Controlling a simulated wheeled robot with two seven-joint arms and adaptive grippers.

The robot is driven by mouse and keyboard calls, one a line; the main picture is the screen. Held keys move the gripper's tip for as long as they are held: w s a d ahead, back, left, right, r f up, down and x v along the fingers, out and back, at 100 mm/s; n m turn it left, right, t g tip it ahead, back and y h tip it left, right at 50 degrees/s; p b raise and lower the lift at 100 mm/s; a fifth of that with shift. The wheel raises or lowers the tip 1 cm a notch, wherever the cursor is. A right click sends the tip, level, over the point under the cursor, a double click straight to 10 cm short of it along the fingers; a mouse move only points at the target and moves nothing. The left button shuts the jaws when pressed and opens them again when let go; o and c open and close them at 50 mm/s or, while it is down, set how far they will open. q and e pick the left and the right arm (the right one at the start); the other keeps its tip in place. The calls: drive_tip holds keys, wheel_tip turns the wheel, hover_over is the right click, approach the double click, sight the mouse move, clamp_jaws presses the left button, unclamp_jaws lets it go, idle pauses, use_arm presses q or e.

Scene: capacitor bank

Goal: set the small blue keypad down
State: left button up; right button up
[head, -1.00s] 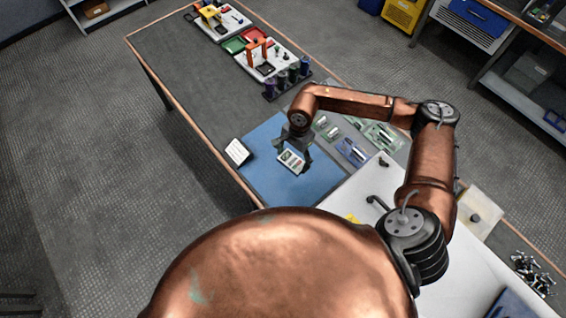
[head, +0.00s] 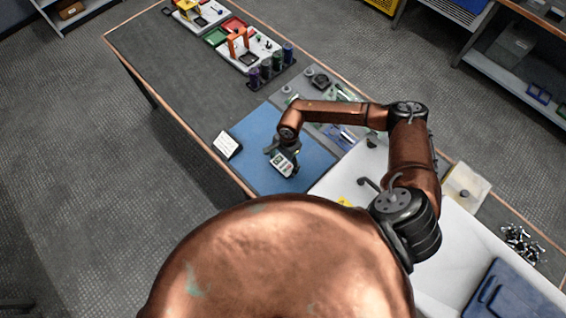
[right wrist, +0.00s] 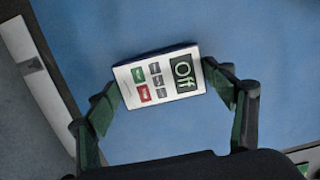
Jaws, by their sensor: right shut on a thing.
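The small keypad (head: 283,164) is over the blue mat (head: 255,130) in the head view. Its face looks white, with a green display reading "Off" and several green, grey and red keys, clear in the right wrist view (right wrist: 160,78). My right gripper (head: 282,158) is shut on the keypad, with one finger at each short end in the right wrist view. I cannot tell whether the keypad touches the mat or hangs just above it. The gripper partly hides it in the head view. My left gripper is not in view.
A white card stand (head: 227,145) is at the mat's left edge. Several dark cylinders (head: 271,64) stand in a rack beyond the mat. A grey tray with small parts (head: 318,82) lies behind my right arm. The mat around the keypad looks clear.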

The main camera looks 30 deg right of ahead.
sight(286, 163)
drive_tip(key=shift+f, duration=0.15)
drive_tip(key=o, duration=1.2)
wheel_tip(286, 163, up, 12)
drive_tip(key=d, duration=0.1)
drive_tip(key=shift+w+d+r, duration=0.2)
drive_tip(key=shift+w, duration=0.05)
